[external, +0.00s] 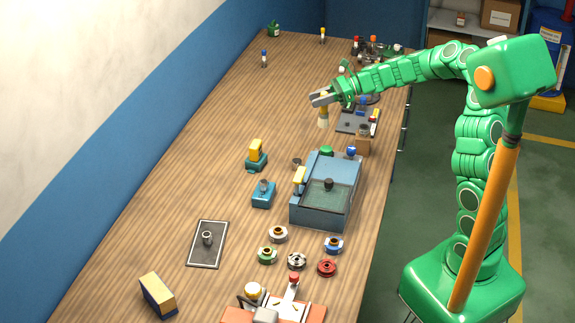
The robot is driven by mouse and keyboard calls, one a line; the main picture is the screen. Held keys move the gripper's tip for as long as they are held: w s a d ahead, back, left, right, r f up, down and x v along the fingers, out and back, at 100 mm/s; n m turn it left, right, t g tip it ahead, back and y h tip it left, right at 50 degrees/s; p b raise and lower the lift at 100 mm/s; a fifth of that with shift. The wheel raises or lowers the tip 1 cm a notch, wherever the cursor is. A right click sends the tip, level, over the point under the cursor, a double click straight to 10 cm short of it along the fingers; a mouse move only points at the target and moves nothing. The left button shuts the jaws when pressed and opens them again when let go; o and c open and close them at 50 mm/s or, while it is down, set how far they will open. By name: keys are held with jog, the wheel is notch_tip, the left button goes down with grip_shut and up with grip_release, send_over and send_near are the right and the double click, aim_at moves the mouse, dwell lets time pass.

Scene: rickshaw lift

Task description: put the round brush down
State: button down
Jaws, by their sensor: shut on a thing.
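My gripper (321,97) is at the end of the green arm, over the far half of the wooden bench. It is shut on the round brush (323,116), which has a yellowish upper part and a pale lower end. The brush hangs upright below the jaws. From this angle I cannot tell whether its lower end touches the bench or is a little above it.
The wooden bench (200,160) has bare room left of the brush. A grey tray (352,123) with small items lies right of it. A blue-grey box (322,205) stands nearer. Several small tools crowd the far right. A wall runs along the left.

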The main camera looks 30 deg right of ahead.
notch_tip(320, 180, down, 3)
jog(key=shift+f, duration=0.2)
jog(key=w+a+f, duration=0.3)
jog(key=w+f, duration=1)
jog(key=shift+w, duration=0.35)
dwell(0.5)
jog(key=shift+f, duration=0.25)
jog(key=c, duration=0.8)
grip_release()
jog(key=shift+r, duration=0.15)
